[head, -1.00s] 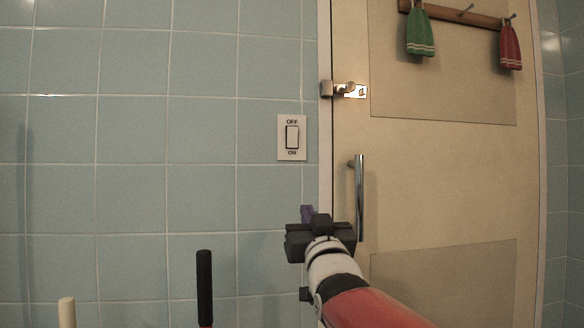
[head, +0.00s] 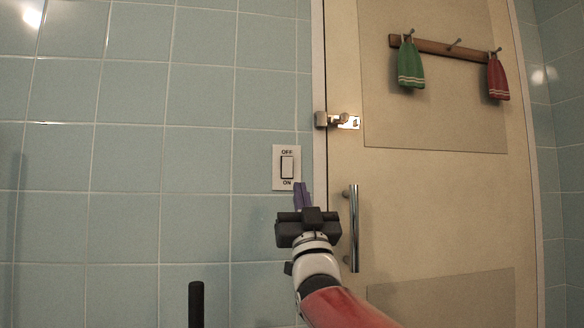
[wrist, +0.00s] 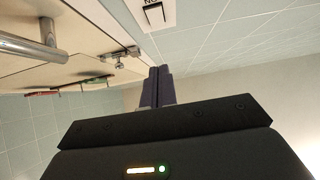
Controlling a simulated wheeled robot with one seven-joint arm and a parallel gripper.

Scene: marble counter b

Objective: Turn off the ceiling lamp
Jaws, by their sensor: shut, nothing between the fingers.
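A white wall switch (head: 287,167) with a rocker, marked OFF above and ON below, is on the tiled wall left of the door. My gripper (head: 302,190) is shut and empty. In the head view its purple fingertips point up just at the lower right of the switch plate; I cannot tell whether they touch it. In the wrist view the shut fingers (wrist: 157,84) point up toward the switch (wrist: 156,14), which is cut off by the top edge, with a gap between in the picture. The ceiling lamp itself is not in view.
A cream door (head: 430,190) stands right of the switch. Its metal handle (head: 354,228) is close to the right of my gripper, and a latch (head: 338,121) is above. Towels hang from a hook rail (head: 445,48). A dark upright handle (head: 196,303) is at lower left.

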